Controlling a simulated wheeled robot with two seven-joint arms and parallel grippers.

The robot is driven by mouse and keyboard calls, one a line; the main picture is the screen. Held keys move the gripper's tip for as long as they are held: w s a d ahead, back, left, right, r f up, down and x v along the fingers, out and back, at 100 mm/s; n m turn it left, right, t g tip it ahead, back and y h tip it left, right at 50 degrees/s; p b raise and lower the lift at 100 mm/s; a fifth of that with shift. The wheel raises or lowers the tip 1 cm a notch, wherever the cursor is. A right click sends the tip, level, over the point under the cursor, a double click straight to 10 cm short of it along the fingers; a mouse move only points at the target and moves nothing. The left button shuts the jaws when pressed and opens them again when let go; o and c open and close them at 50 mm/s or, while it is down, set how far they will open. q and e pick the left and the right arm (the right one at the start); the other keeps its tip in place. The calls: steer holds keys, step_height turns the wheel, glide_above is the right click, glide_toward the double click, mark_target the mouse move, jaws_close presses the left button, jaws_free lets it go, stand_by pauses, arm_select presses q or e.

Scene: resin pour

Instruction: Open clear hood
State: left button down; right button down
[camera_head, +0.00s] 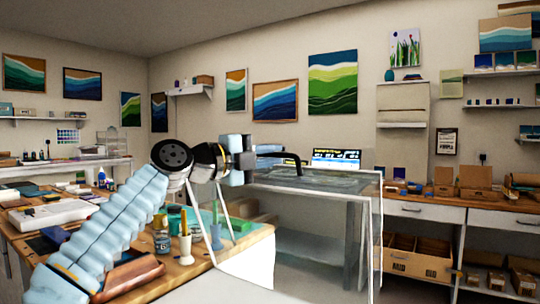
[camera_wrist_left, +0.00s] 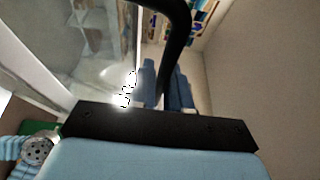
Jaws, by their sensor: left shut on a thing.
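The clear hood (camera_head: 310,222) is a see-through box with pale edges, standing at the end of the wooden bench. Its top looks level in the head view, and I cannot tell whether it is raised at all. A black curved handle (camera_head: 293,158) rises from its top. My left gripper (camera_head: 276,150) reaches in from the left and is shut on the handle. In the left wrist view the handle (camera_wrist_left: 181,38) passes between the blue fingers (camera_wrist_left: 164,88), and the hood's clear panel (camera_wrist_left: 95,60) is at left. My right gripper is out of view.
The wooden bench (camera_head: 240,243) left of the hood holds cups, bottles and a green mat. A lit screen (camera_head: 336,158) stands behind the hood. A drawer unit (camera_head: 425,211) with boxes is at right. Open air lies above the hood.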

arm_select(q)
steer(key=shift+f, duration=0.1)
steer(key=c, duration=1.2)
jaws_free()
steer(key=shift+o, duration=0.2)
steer(key=b+v, duration=0.6)
steer(key=v, duration=0.7)
steer(key=shift+s+a, duration=0.2)
steer(key=shift+a, duration=0.1)
